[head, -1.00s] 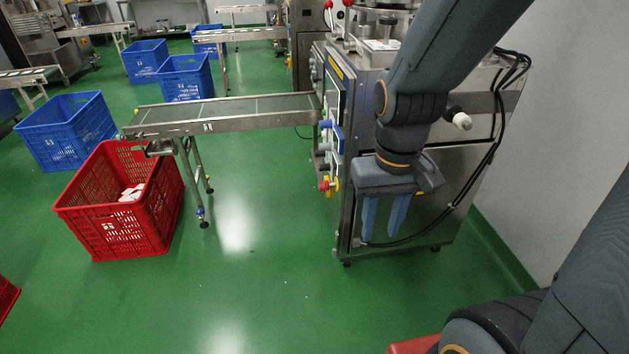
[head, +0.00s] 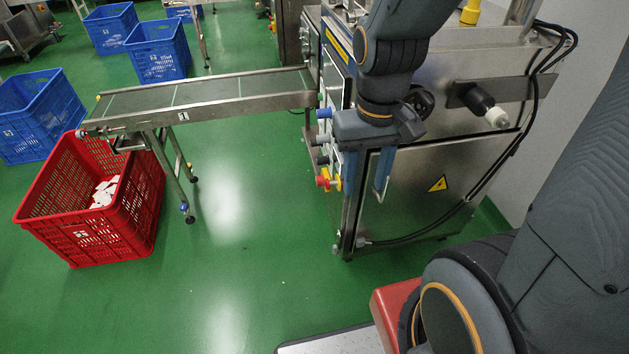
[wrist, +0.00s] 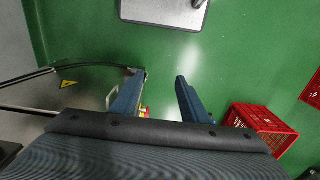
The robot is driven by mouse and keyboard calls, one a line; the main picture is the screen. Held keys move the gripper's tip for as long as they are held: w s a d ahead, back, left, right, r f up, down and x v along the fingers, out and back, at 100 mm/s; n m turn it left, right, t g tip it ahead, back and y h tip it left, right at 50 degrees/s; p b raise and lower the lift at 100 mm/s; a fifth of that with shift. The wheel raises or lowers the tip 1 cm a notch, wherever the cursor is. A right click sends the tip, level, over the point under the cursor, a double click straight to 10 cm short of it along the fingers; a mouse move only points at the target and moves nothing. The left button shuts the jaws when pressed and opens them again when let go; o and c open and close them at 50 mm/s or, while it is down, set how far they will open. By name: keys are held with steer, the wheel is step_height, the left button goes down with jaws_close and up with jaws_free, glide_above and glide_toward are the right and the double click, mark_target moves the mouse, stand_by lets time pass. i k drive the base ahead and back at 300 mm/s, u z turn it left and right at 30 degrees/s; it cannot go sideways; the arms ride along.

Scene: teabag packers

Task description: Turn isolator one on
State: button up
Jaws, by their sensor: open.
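A red-and-yellow switch (head: 324,181), which looks like the isolator, sits low on the left-facing panel of the steel machine (head: 428,215). Its on or off setting is too small to read. My gripper (head: 366,205) points down in front of the machine's near corner, to the right of the switch in the head view. Its two blue fingers are apart and empty. In the wrist view my open gripper (wrist: 158,80) shows with a small red-and-yellow part (wrist: 146,112) partly hidden behind the left finger.
A conveyor (head: 200,106) marked 1 runs left from the machine. A red crate (head: 110,238) with white packets stands under its end. Blue crates (head: 157,55) stand behind. A black cable (head: 440,222) runs along the machine's front. The green floor (head: 235,285) before the conveyor is clear.

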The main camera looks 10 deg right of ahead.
mark_target(320, 181)
steer(key=k, duration=1.3)
steer(key=u, duration=0.7)
steer(key=i, duration=0.65)
steer(key=u, duration=0.55)
steer(key=i, duration=0.7)
steer(key=z, duration=0.8)
steer(key=i, duration=0.5)
steer(key=z, duration=0.5)
